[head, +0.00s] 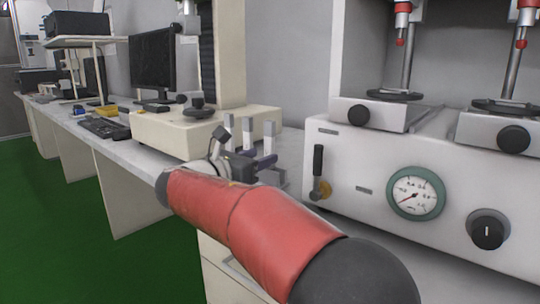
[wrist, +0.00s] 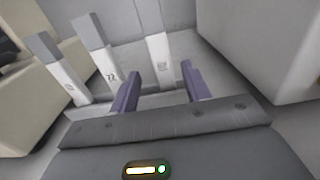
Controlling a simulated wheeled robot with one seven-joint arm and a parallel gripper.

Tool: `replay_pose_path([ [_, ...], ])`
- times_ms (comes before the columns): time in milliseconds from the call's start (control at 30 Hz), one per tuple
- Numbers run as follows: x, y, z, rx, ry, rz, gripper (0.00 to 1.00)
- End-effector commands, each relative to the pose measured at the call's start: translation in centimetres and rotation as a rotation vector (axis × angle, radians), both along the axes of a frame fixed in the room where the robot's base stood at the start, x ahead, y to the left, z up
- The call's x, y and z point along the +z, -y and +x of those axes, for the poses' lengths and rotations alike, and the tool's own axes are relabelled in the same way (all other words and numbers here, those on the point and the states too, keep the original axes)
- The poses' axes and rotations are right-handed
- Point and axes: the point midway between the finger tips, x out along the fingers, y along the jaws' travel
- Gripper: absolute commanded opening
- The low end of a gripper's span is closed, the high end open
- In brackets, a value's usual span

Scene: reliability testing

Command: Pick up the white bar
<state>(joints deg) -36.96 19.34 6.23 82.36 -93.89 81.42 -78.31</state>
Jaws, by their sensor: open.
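Three upright white bars with grey upper ends stand in a row in the wrist view: a left bar (wrist: 66,80), a middle bar (wrist: 103,62) and a right bar (wrist: 158,55). The left and middle bars lean in the picture, and each bar has a small dark mark. My gripper (wrist: 160,67) is open, with its two purple fingers apart. The right bar appears between the fingertips in the picture; I see no contact, and the depth gap is hard to judge. In the head view the bars (head: 269,136) rise just behind my gripper (head: 256,157).
A white machine with a pressure gauge (head: 415,194) stands close on the right. A cream machine base (head: 180,134) stands on the left. A keyboard (head: 105,128) and a monitor (head: 153,60) are farther along the bench. The green floor (head: 60,220) is clear.

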Motion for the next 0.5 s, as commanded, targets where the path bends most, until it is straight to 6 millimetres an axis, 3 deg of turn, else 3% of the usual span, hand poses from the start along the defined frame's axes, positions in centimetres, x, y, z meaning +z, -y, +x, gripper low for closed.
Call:
replay_pose_path([
  [200, -0.4, 2.4, 2.2, -0.003, 0.001, 0.001, 0.47],
  [500, -0.3, 2.7, 2.8, 0.001, 0.001, 0.001, 0.47],
])
